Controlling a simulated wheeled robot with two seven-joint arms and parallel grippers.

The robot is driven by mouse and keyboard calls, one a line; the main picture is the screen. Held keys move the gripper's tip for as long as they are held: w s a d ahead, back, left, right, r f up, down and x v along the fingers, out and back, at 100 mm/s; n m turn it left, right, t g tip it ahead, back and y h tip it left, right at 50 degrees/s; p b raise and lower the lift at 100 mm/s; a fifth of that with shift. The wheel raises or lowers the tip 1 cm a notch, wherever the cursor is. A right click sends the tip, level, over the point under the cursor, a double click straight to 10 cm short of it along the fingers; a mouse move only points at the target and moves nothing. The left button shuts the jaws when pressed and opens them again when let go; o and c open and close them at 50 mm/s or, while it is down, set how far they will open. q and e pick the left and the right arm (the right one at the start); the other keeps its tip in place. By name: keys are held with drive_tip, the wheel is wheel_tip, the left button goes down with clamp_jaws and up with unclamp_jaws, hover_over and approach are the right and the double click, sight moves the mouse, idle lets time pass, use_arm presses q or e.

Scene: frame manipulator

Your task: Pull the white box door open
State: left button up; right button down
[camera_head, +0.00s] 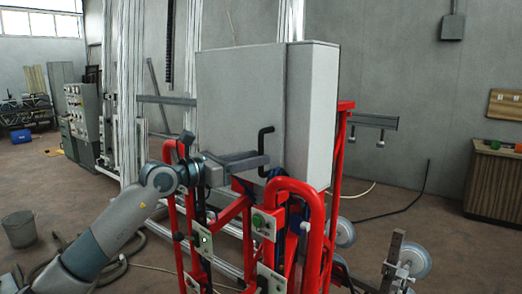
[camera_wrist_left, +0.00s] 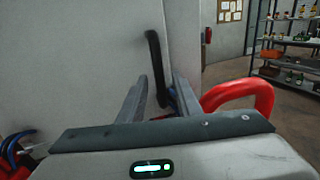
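The white box (camera_head: 240,95) stands on the red frame, and its door looks shut. A black bent handle (camera_head: 262,150) sits on the front face near the right edge; it also shows in the left wrist view (camera_wrist_left: 153,60). My left gripper (camera_head: 262,163) reaches the handle from the left. In the left wrist view its two fingers (camera_wrist_left: 160,82) are apart, with the lower part of the handle between them and gaps at the sides. Contact with the handle cannot be told. My right gripper is out of view.
Red tubular frame parts (camera_head: 300,190) rise just below and right of the handle, and one red bar (camera_wrist_left: 240,95) is close to the right finger. Suction discs (camera_head: 415,260) stand at the lower right. A bucket (camera_head: 20,228) is on the floor at left.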

use_arm(q)
drive_tip(key=shift+p+x, duration=0.35)
drive_tip(key=shift+x, duration=1)
clamp_jaws()
drive_tip(key=shift+s+a, duration=0.1)
